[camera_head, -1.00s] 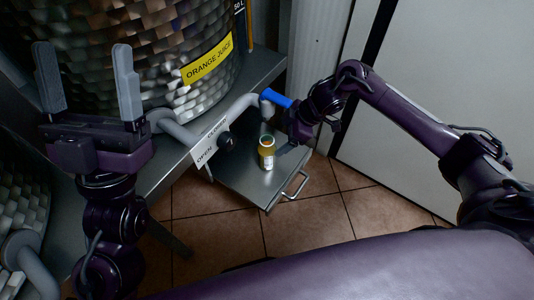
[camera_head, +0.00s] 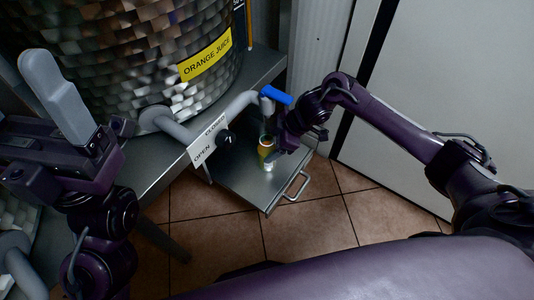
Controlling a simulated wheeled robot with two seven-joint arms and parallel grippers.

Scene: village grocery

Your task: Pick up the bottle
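My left gripper (camera_head: 45,110) is at the left edge, away from the bottle. One grey finger shows clearly and stands apart, with no object against it.
The large tank (camera_head: 130,70) with the yellow ORANGE JUICE label (camera_head: 205,55) stands on a metal counter. A pale panel (camera_head: 455,95) bounds the right. Tiled floor lies below.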

